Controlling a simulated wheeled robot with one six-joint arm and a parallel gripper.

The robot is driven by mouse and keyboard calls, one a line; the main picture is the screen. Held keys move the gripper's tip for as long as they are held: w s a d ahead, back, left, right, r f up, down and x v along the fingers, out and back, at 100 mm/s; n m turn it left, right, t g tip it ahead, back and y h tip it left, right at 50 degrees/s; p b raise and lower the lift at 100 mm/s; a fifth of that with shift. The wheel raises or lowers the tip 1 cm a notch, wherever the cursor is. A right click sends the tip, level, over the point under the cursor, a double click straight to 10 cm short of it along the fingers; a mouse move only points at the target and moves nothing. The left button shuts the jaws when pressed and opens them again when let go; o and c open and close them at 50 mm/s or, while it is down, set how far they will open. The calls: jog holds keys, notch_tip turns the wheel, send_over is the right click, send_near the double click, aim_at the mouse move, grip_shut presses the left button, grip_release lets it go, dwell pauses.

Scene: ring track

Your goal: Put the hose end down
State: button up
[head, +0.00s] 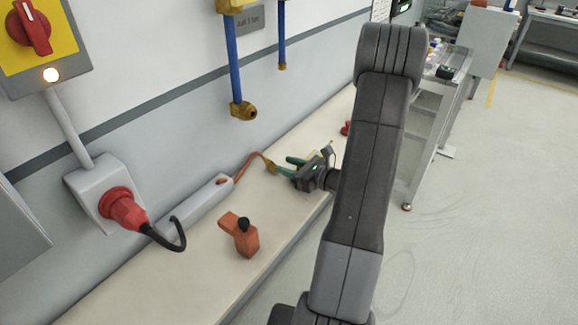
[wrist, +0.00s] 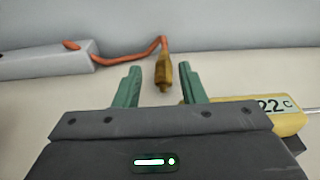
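The hose end is a brass fitting (wrist: 162,68) on a thin orange hose (wrist: 125,58). In the wrist view it appears to lie on the pale bench top (wrist: 225,85), between the green fingertips with a gap on each side. My gripper (wrist: 160,68) is open, its fingers apart and touching nothing that I can see. In the head view the gripper (head: 285,166) is low over the bench (head: 185,275), with the brass fitting (head: 269,166) at its fingertips. The hose (head: 247,160) runs left to a long grey box (head: 198,206).
A yellow meter (wrist: 265,115) reading "22 C" lies right of the gripper, partly hidden. An orange block with a black knob (head: 240,236) stands on the bench. Blue pipes (head: 234,70) with brass ends hang above. A red plug (head: 125,210) sits in a wall socket at left.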

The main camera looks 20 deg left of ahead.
jog(key=shift+d+f, duration=0.15)
jog(key=shift+f, duration=0.2)
jog(key=shift+r+p, duration=0.3)
jog(key=shift+p, duration=0.2)
jog(key=v, duration=1.2)
jog(key=shift+w+r+b, duration=0.25)
jog(key=shift+r+b, duration=0.1)
jog(key=shift+b, duration=0.05)
jog(key=p+x, duration=0.1)
jog(key=x, duration=1)
jog(key=shift+w+a+f, duration=0.15)
jog(key=shift+a+f, duration=0.15)
jog(key=shift+a, duration=0.2)
jog(key=shift+r, duration=0.1)
